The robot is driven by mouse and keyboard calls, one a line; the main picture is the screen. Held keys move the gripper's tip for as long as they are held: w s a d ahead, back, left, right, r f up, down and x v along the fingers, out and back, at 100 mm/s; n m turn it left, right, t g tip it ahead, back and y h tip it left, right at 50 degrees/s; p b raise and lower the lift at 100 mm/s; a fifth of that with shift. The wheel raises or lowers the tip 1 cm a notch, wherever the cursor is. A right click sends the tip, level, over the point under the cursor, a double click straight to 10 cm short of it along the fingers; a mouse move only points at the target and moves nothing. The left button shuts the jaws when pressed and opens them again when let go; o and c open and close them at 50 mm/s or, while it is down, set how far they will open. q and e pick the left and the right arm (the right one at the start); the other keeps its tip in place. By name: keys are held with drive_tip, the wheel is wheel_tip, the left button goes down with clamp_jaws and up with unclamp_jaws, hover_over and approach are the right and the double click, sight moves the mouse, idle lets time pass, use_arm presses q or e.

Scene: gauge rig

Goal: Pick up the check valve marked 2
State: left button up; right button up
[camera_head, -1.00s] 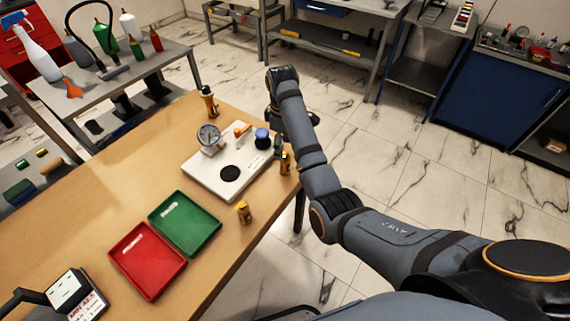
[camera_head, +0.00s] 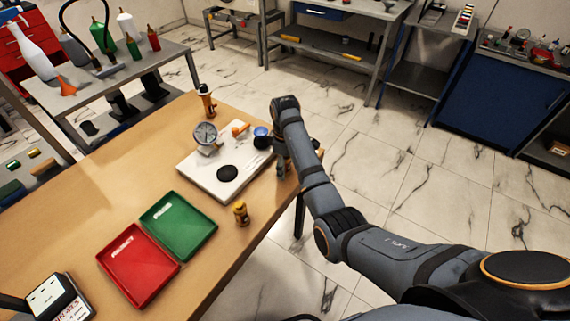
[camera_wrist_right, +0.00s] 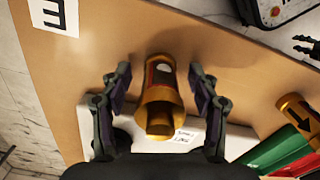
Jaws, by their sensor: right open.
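A brass check valve (camera_wrist_right: 160,95) with a dark and red band stands between the fingers of my right gripper (camera_wrist_right: 160,88) in the right wrist view. The fingers are open, one on each side, with gaps to the valve. I cannot read a number on it. In the head view the right gripper (camera_head: 283,163) is at the right edge of the white base plate (camera_head: 198,181) and largely hides this valve. A second brass valve (camera_head: 241,213) stands near the green tray; it also shows in the right wrist view (camera_wrist_right: 298,113), with a black arrow. A third orange-and-black valve (camera_head: 207,100) stands behind the plate.
The plate carries a gauge (camera_head: 205,134) and a blue knob (camera_head: 262,137). A green tray (camera_head: 180,226) and a red tray (camera_head: 138,265) lie in front. Dark finger-like parts (camera_wrist_right: 305,45) show at the wrist view's right edge, too small to judge.

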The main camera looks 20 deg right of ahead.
clamp_jaws()
idle(0.4)
